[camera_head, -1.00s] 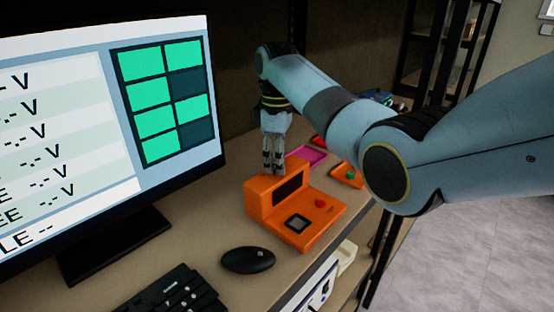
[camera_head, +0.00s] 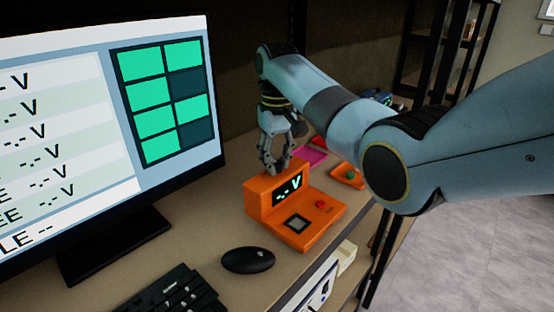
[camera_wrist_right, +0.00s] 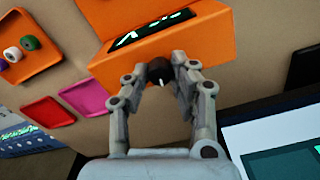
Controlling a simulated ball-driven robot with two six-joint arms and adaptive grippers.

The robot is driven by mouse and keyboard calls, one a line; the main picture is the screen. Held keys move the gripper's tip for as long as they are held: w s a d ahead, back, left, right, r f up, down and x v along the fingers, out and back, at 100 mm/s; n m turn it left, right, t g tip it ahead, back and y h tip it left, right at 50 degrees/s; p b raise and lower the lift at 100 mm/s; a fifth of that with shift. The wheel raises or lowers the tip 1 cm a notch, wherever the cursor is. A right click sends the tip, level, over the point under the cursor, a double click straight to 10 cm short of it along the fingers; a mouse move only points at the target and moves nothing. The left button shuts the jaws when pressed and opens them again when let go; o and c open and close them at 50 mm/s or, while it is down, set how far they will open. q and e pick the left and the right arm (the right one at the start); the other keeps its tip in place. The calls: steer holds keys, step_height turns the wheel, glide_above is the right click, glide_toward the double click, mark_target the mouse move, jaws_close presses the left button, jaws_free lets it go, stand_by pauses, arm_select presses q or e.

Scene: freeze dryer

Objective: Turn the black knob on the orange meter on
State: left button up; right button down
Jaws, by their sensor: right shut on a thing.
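The orange meter (camera_head: 315,222) stands on the desk, and its display (camera_head: 288,187) is lit with green characters. It has a red button and a dark square on its front panel. The black knob (camera_wrist_right: 159,70) sits on the meter's back side in the right wrist view, where the meter (camera_wrist_right: 190,38) also shows; a short white mark is on the knob. In the head view the knob is hidden. My right gripper (camera_head: 277,170) is behind the meter, its fingertips shut around the knob. My left gripper is not in view.
The monitor (camera_head: 170,175) stands at the left, with a black mouse (camera_head: 248,260) and keyboard (camera_head: 175,295) in front. Bare desk surrounds the mouse.

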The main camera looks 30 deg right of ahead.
mark_target(277, 162)
steer(key=m, duration=0.6)
stand_by(0.6)
steer(key=c, duration=1.1)
jaws_free()
steer(key=shift+r, duration=0.1)
step_height(277, 162, up, 7)
steer(key=shift+r, duration=0.15)
